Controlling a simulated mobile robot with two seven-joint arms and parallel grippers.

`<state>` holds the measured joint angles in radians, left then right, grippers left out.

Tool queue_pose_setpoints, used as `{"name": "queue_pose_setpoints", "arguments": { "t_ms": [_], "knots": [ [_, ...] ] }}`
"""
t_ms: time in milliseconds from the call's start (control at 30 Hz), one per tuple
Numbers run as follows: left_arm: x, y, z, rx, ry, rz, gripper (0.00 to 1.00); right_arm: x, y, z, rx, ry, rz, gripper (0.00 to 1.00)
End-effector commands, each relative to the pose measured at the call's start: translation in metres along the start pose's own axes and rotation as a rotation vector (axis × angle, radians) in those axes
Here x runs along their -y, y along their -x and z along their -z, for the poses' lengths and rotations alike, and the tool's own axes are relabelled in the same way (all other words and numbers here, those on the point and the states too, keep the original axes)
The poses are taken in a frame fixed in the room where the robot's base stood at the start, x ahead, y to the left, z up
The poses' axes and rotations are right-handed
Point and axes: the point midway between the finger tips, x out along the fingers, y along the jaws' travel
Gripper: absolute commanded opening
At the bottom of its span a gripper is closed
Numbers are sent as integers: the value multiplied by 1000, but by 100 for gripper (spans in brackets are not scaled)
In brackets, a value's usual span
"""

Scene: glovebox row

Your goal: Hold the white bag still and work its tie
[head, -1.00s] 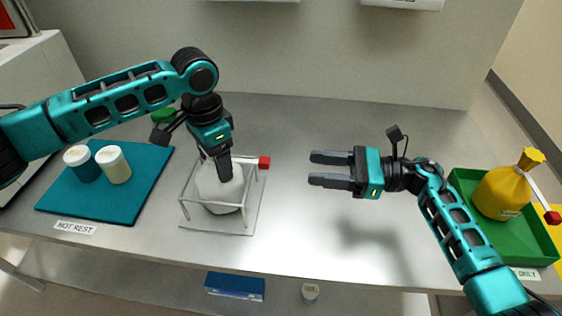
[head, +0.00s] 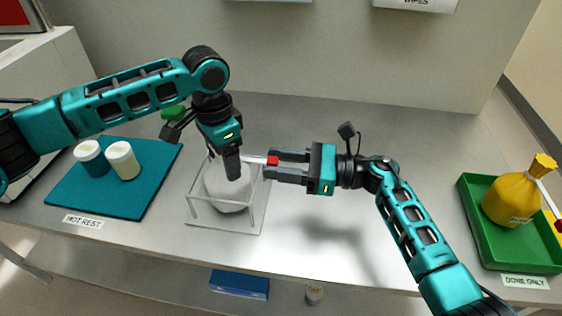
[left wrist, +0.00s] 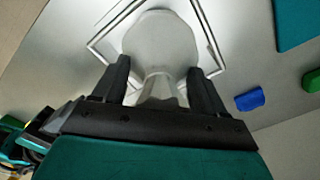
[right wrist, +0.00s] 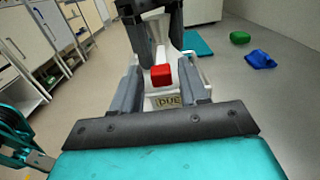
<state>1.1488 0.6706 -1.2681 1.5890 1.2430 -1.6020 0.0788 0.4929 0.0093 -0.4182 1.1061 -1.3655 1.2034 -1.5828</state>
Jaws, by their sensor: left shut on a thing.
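The white bag (head: 226,192) stands in a clear-sided, pale-edged frame (head: 252,212) at centre left. My left gripper (head: 232,175) points down from above and is shut on the bag's gathered neck; the left wrist view shows the neck (left wrist: 158,85) between its fingers. The tie's pale strip runs right from the neck to a red end block (head: 272,160). My right gripper (head: 269,167) is open, level, with its fingertips on either side of the red block. In the right wrist view the red block (right wrist: 161,75) shows between the spread fingers, with gaps beside it.
A green tray (head: 490,243) with a yellow tied bag (head: 512,200) stands right, labelled "DONE ONLY". Green and blue items lie behind my left arm. The bench's middle is clear.

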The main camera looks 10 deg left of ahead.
Motion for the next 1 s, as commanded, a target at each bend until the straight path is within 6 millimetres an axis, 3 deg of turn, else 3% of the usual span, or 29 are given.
{"name": "queue_pose_setpoints", "arguments": {
  "t_ms": [33,433,833,1000],
  "knots": [
    [-2,-7,-3,14,-1,-6,27,0,0,1,0,0,0,38],
    [-2,-7,-3,14,0,-6,27,0,0,1,0,0,-2,0],
    [-2,-8,-3,14,2,-6,27,-1,-1,1,0,0,-5,0],
    [-2,-8,-3,13,3,-6,27,-2,-18,0,0,0,-9,0]
  ]
}}
